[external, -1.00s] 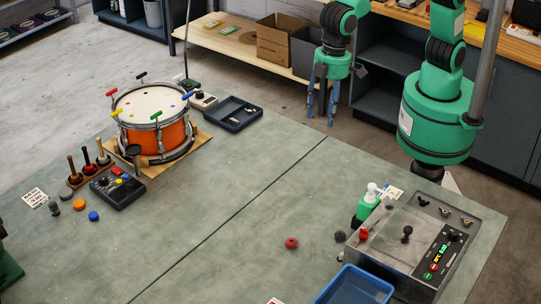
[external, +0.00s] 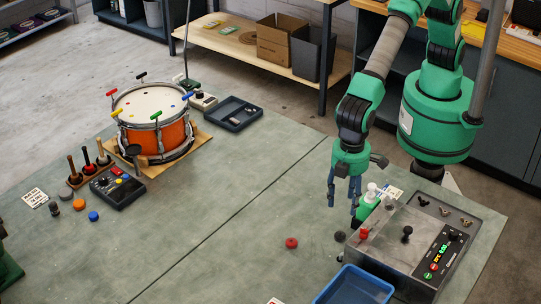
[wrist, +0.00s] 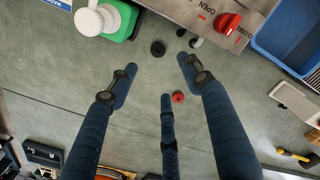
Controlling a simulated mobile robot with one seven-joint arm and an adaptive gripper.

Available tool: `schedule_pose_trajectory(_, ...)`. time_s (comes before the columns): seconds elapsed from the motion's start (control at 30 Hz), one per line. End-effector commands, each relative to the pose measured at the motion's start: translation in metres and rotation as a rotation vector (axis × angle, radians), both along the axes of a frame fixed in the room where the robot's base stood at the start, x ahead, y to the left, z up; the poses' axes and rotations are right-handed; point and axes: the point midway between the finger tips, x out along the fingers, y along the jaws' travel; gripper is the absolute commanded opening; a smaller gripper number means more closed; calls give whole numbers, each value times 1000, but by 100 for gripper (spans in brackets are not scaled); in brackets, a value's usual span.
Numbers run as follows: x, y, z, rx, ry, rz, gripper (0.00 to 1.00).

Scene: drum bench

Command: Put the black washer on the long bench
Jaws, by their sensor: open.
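The black washer (external: 340,236) lies flat on the grey-green bench top (external: 235,250), just left of the grey control box. In the wrist view the black washer (wrist: 158,48) shows ahead of my fingertips. My gripper (external: 343,200) is open and empty, with three blue fingers pointing down above the bench, left of the green bottle and behind the washer. The wrist view shows the spread fingers of my gripper (wrist: 160,76). A red washer (external: 291,243) lies left of the black one; it also shows in the wrist view (wrist: 178,97).
A green bottle with white pump (external: 367,203) stands against the control box (external: 385,248). A blue bin (external: 352,287) sits in front. The drum (external: 155,135), switch box and small coloured pieces are on the left. A wooden low bench (external: 225,45) stands behind. The bench middle is clear.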

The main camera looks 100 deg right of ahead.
Motion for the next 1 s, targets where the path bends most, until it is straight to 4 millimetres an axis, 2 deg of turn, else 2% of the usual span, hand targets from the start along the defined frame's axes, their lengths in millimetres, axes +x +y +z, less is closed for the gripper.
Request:
schedule_pose_trajectory(0.2,0,0,0,0,0,0,49)
schedule_pose_trajectory(0.37,0,-1,-8,0,0,0,49)
schedule_pose_trajectory(0.8,0,-1,-70,0,1,0,49)
schedule_pose_trajectory(1.0,0,-1,-84,0,0,0,49)
